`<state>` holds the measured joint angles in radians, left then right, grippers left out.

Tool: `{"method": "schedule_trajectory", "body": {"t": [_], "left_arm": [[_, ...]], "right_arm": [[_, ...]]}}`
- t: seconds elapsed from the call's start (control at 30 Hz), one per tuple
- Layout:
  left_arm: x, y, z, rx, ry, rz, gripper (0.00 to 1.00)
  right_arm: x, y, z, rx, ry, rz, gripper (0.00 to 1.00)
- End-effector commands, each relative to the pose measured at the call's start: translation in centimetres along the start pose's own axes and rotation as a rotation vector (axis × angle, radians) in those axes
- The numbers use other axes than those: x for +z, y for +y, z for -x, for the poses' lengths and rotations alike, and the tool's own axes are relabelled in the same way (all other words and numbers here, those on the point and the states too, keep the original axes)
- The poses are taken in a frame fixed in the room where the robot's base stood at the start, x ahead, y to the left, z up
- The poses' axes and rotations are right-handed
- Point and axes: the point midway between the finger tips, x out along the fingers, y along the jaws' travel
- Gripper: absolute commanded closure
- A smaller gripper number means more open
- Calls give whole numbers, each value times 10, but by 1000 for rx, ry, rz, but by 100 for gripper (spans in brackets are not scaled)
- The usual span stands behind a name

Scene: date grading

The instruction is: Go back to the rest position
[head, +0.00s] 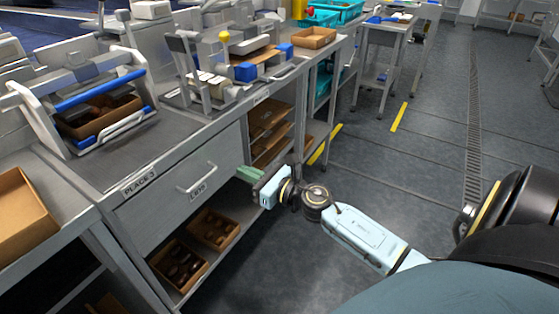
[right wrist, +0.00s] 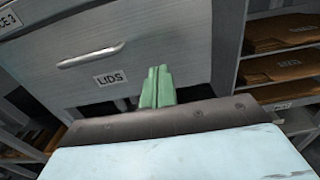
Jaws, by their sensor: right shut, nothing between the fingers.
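My right gripper (head: 246,174) is low in front of the grey workbench, just right of the closed drawer marked LIDS (head: 185,187). Its green fingers are shut with nothing between them. In the right wrist view the shut fingers (right wrist: 157,88) point at the drawer front (right wrist: 150,50), right of its handle and label; I cannot tell if they touch it. My left gripper is in neither view.
The bench top (head: 95,163) carries a rack with a brown box (head: 100,117). Boxes of dark dates (head: 178,264) stand on the shelf below. Shelves with flat cartons (head: 268,117) are beside the drawer. The grey floor (head: 400,165) to the right is clear.

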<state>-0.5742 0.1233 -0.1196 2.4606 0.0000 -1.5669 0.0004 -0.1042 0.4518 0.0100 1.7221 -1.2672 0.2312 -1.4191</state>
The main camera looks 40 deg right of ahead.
Motion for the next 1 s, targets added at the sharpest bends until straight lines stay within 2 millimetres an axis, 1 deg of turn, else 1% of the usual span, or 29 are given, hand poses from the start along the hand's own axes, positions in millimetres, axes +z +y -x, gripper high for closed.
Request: {"method": "schedule_trajectory", "body": {"t": [0.03,0.2,0.3,0.43,0.6,0.83,0.93,1.0], "left_arm": [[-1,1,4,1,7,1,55],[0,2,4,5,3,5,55],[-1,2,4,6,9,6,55],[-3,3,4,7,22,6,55],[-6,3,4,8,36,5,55],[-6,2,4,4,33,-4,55],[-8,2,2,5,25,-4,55],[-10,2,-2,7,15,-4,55]], "right_arm": [[-2,1,13,0,4,-1,100],[-2,2,47,1,5,-1,100],[-2,1,64,1,4,-3,100],[-2,1,80,1,4,-3,100],[-1,1,90,1,3,0,100],[0,1,91,2,3,0,100],[10,1,90,2,3,0,100],[25,1,90,2,2,0,100]]}}
